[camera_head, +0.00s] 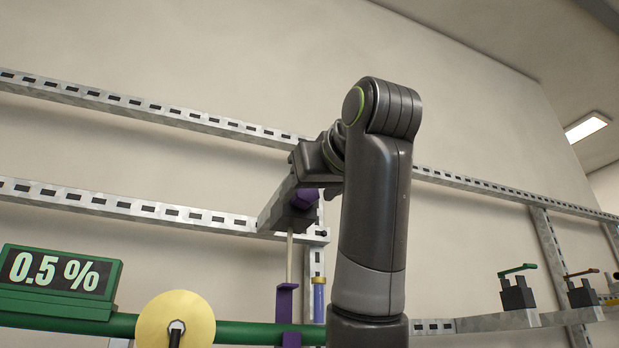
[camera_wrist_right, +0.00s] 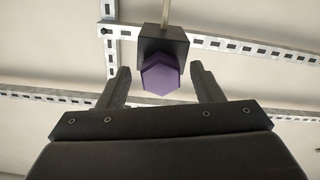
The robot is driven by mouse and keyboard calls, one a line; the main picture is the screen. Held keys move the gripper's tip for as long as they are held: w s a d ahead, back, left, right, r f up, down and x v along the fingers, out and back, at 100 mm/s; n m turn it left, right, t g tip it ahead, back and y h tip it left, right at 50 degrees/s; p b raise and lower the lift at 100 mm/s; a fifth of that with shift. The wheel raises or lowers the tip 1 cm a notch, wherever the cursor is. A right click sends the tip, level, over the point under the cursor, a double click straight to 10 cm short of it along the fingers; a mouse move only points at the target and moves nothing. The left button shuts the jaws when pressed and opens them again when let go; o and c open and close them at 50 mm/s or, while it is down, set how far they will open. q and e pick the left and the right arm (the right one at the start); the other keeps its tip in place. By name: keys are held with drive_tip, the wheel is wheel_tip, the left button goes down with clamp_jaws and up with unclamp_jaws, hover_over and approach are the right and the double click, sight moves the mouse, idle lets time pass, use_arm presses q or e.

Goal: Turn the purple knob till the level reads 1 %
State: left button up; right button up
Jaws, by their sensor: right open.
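The purple knob (camera_wrist_right: 160,76) hangs under a dark block (camera_wrist_right: 163,44) on a thin rod in the right wrist view. In the head view, the purple knob (camera_head: 304,198) shows only partly behind my right gripper (camera_head: 284,207). My right gripper's two fingers stand apart, one on each side of the knob, with a visible gap to it on both sides. Nothing is held. The level display (camera_head: 55,272), a green-framed panel at the left, reads 0.5 %. My left gripper is out of view.
Perforated metal rails (camera_head: 130,208) run along the wall behind. A green pipe (camera_head: 250,333), a yellow disc (camera_head: 176,318) and a purple bracket (camera_head: 286,305) lie below my right gripper. Valves with green (camera_head: 517,270) and orange handles stand at the right.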

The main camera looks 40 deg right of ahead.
drive_tip(key=shift+w+d, duration=0.1)
drive_tip(key=shift+w, duration=0.3)
drive_tip(key=c, duration=1)
drive_tip(key=shift+n, duration=0.4)
drive_tip(key=n+b, duration=0.1)
drive_tip(key=n, duration=0.2)
drive_tip(key=shift+n, duration=0.4)
drive_tip(key=n+b, duration=0.1)
drive_tip(key=n, duration=0.3)
drive_tip(key=shift+d+r+n, duration=0.1)
drive_tip(key=shift+n, duration=0.2)
